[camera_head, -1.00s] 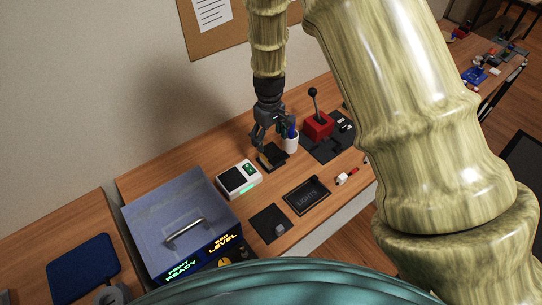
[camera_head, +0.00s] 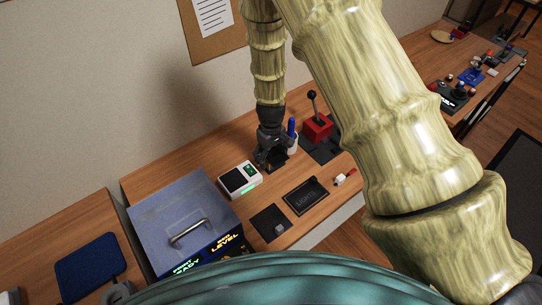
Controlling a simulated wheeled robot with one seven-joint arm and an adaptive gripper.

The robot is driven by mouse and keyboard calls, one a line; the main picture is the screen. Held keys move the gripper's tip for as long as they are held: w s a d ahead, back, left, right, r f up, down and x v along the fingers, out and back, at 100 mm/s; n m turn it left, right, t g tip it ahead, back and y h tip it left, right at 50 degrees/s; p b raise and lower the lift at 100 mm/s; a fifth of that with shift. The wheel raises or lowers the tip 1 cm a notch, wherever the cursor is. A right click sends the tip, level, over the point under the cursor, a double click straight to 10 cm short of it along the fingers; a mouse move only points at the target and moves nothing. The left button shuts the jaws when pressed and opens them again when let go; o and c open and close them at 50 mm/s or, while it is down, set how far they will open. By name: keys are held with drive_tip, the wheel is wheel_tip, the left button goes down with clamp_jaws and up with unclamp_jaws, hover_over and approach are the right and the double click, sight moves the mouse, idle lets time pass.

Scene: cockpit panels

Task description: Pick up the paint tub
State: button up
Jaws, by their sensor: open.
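My gripper (camera_head: 270,158) points down over the desk, open. Its fingers are low around or just above a small dark item with a yellowish edge, which they now mostly hide. I cannot tell whether the fingers touch it. A white cup (camera_head: 293,142) with a blue object (camera_head: 291,127) standing in it is just right of the gripper, partly hidden by it. No thing is clearly recognisable as a paint tub; the dark item under the gripper may be it, but it is too small and covered to tell.
A white device (camera_head: 239,179) with a dark screen is close left of the gripper. A red lever box (camera_head: 317,128) stands to the right. A dark "LIGHTS" panel (camera_head: 306,196) lies in front. A large blue-grey box (camera_head: 180,215) with a handle fills the left.

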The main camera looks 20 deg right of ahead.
drive_tip(key=shift+f, duration=0.35)
drive_tip(key=shift+c, duration=0.2)
drive_tip(key=c, duration=1)
drive_tip(key=shift+c, duration=0.3)
drive_tip(key=shift+r, duration=0.15)
